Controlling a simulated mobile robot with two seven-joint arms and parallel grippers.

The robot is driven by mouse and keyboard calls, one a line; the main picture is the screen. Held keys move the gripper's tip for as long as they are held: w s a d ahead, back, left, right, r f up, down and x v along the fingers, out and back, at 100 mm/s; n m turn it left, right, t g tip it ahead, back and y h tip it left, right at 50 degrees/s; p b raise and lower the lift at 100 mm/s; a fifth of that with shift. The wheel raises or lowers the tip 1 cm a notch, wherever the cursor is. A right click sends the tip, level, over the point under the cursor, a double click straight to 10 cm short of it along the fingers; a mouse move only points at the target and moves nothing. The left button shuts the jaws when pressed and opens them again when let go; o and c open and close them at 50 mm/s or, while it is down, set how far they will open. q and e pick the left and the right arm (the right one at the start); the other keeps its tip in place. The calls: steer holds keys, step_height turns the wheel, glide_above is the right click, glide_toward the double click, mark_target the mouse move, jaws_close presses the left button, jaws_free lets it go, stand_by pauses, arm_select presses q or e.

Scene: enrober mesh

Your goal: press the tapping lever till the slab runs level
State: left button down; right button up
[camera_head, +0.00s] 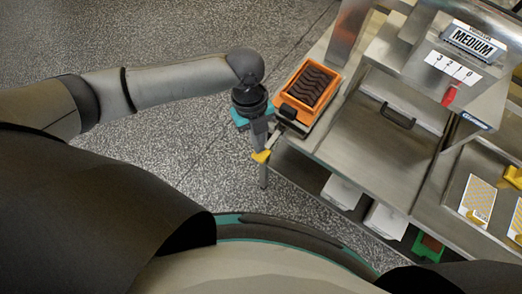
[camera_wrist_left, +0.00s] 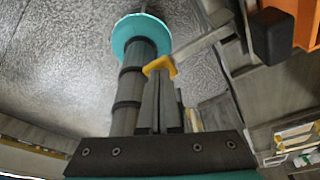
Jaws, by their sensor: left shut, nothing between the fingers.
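The dark brown slab (camera_head: 312,85) lies in an orange mould (camera_head: 289,101) at the table's left end, with wavy ridges across its surface. A grey bar with a yellow end (camera_head: 261,157), which looks like the tapping lever, sticks out below the mould. In the left wrist view the yellow end (camera_wrist_left: 160,66) is just beyond my fingertips. My left gripper (camera_head: 260,147) points down, shut and empty, right at the yellow end; whether it touches cannot be told. My right gripper is not in view.
A black block (camera_wrist_left: 272,35) sits beside the lever bar and the mould. To the right is a steel machine with a MEDIUM sign (camera_head: 473,41), a red knob (camera_head: 449,95) and a black handle (camera_head: 398,116). Speckled floor (camera_head: 160,40) is clear to the left.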

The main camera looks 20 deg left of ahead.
arm_select(q)
steer(key=shift+f, duration=0.1)
step_height(320, 180, down, 3)
steer(key=shift+r+b, duration=0.15)
steer(key=shift+b, duration=0.75)
steer(key=shift+r, duration=0.25)
steer(key=shift+w+a+r, duration=0.1)
steer(key=shift+w, duration=0.05)
steer(key=shift+w+a+r+p, duration=0.2)
steer(key=shift+w+a+p, duration=0.1)
steer(key=shift+w+a, duration=0.2)
steer(key=shift+w+a+r+p, duration=0.25)
steer(key=shift+w+a, duration=0.1)
steer(key=shift+w, duration=0.2)
steer(key=v, duration=1.5)
steer(key=shift+p, duration=0.45)
